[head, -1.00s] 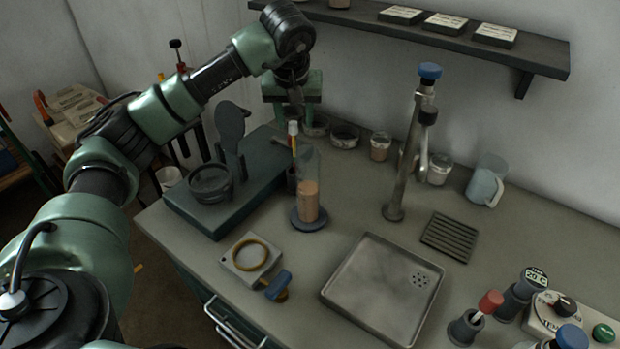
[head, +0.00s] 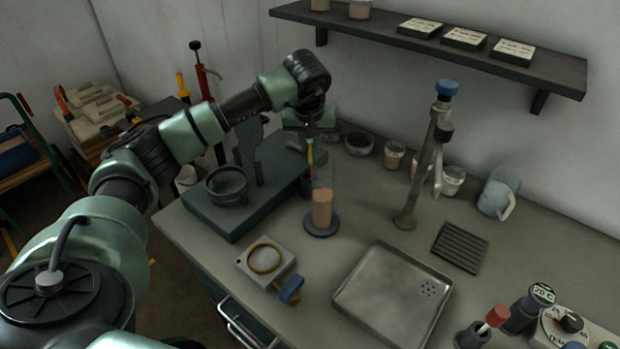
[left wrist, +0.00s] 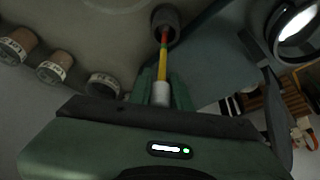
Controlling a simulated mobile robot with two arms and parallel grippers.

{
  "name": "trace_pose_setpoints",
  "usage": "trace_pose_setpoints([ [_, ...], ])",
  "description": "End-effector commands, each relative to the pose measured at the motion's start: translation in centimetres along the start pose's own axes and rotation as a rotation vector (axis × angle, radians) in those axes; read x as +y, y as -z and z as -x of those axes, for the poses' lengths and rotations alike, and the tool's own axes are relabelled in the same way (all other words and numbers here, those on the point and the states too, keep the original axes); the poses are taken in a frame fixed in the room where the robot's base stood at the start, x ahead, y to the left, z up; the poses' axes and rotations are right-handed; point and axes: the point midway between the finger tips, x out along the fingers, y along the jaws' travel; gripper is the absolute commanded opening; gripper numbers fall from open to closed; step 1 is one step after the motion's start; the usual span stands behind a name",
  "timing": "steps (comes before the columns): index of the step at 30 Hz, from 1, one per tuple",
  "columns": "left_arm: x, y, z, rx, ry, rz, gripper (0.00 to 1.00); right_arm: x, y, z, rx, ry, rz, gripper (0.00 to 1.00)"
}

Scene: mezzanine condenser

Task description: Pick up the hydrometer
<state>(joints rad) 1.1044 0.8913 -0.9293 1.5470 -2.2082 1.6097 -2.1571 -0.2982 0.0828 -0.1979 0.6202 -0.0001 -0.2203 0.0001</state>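The hydrometer (head: 310,156) is a thin upright rod with yellow and red bands. Its lower end is in a dark cup beside the clear cylinder, and the cup (left wrist: 166,20) also shows in the left wrist view. There the hydrometer (left wrist: 163,62) has a pale cap end lying between the green fingers of my left gripper (left wrist: 161,88). In the head view my left gripper (head: 309,122) points down over the rod's top and hides the cap. I cannot tell whether the fingers touch the cap. My right gripper is out of view.
A clear cylinder with tan liquid (head: 322,207) stands on a round dark base just in front. A green-grey platform (head: 222,213) with a dark bowl is to the left. Small jars (head: 394,155) line the wall. A metal tap (head: 424,170) and tray (head: 385,295) are to the right.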

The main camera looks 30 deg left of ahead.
Motion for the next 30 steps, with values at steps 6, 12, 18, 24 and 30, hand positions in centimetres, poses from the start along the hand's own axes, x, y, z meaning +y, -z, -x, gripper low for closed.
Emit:
trace_pose_setpoints([
  [6, 0.00, 0.01, 0.02, 0.000, 0.000, 0.000, 0.00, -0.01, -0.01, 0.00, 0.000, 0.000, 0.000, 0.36],
  [12, -0.01, 0.01, 0.03, 0.000, 0.000, 0.000, 0.00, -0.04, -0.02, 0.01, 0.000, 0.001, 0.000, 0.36],
  [18, -0.01, 0.01, 0.03, 0.000, 0.000, 0.000, 0.00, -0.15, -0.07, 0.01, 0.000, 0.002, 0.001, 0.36],
  [24, -0.01, 0.01, 0.03, 0.000, 0.000, 0.000, 0.00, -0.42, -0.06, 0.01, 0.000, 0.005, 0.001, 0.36],
  [30, 0.00, 0.01, 0.03, 0.000, 0.000, 0.000, 0.00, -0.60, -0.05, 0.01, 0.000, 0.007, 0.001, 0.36],
])
